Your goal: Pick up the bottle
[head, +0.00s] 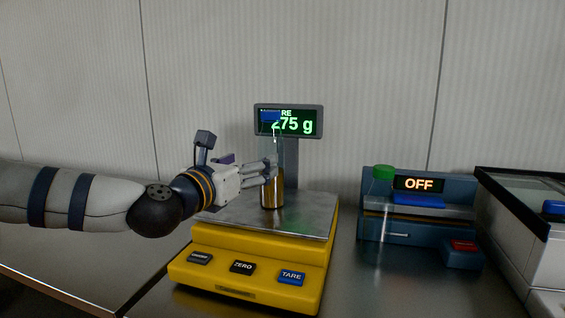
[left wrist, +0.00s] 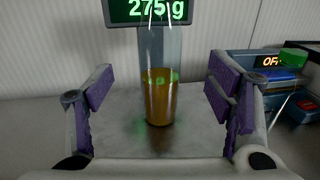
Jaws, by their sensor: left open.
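The bottle (head: 272,190) stands upright on the metal plate (head: 310,212) of a yellow scale (head: 180,272). It is clear, with amber-brown liquid in its lower part and a blue cap. In the left wrist view the bottle (left wrist: 159,95) stands between the two purple-padded fingers of my left gripper (left wrist: 160,95), with a gap on each side. In the head view my left gripper (head: 268,168) comes in from the left at the bottle's mid height and partly hides it. My left gripper is open. My right gripper is not in view.
The scale's display (head: 290,122) behind the bottle reads 275 g. To the right stand a blue device (head: 460,192) with an OFF sign and a clear bottle with a green cap (head: 383,172). A dark-topped case (head: 520,200) is at the far right.

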